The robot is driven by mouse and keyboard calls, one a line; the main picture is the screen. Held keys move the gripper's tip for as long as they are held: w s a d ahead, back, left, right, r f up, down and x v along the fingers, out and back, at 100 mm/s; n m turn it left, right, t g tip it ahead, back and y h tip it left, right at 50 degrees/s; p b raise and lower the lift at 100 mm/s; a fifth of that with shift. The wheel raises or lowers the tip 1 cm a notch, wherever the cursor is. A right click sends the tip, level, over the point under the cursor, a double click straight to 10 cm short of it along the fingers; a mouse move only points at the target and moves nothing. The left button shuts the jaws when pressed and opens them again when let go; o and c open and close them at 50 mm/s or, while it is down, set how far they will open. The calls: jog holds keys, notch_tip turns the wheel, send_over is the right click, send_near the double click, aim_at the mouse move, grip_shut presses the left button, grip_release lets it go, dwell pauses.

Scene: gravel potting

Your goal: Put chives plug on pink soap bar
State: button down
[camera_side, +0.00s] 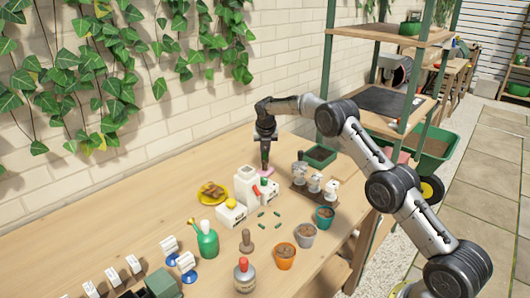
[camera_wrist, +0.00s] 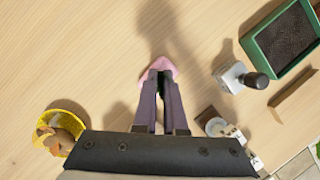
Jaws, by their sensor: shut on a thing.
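The pink soap bar (camera_side: 266,171) lies on the wooden bench below my gripper (camera_side: 265,150). It also shows in the wrist view (camera_wrist: 145,72), just beyond and partly behind my fingertips (camera_wrist: 160,80). My gripper points down with its fingers close together. It is shut on a small dark green thing, taken as the chives plug (camera_wrist: 160,77), which is mostly hidden by the fingers. The plug is over the soap bar; I cannot tell whether the two touch.
White containers (camera_side: 246,184) stand close in front of the soap. A yellow dish (camera_side: 202,191) of brown pieces is to the left. A green soil tray (camera_side: 320,157) and jars are to the right. Pots (camera_side: 285,258) stand along the front. Bare bench lies behind the dish.

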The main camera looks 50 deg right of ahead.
jog(key=shift+f, duration=0.1)
jog(key=c, duration=1)
grip_release()
jog(key=v, duration=1.2)
jog(key=shift+r, duration=0.2)
jog(key=s+a+r+m+t+y, duration=0.1)
jog(key=s+a+r+m, duration=0.55)
jog(key=s, duration=0.35)
jog(key=s+a+r+m, duration=0.5)
jog(key=s+r+m, duration=0.15)
jog(key=s, duration=0.35)
jog(key=s+a+f+m, duration=0.2)
jog(key=s+m, duration=0.2)
jog(key=s, duration=0.4)
jog(key=s+a+f+m+t+y, duration=0.1)
jog(key=s+a+f+m, duration=0.1)
jog(key=s+m, duration=0.3)
jog(key=s+a+f+m+y, duration=0.1)
jog(key=s+m, duration=0.4)
jog(key=s, duration=0.7)
jog(key=shift+s+a+f, duration=0.4)
jog(key=shift+a+f, duration=0.1)
jog(key=shift+a, duration=0.65)
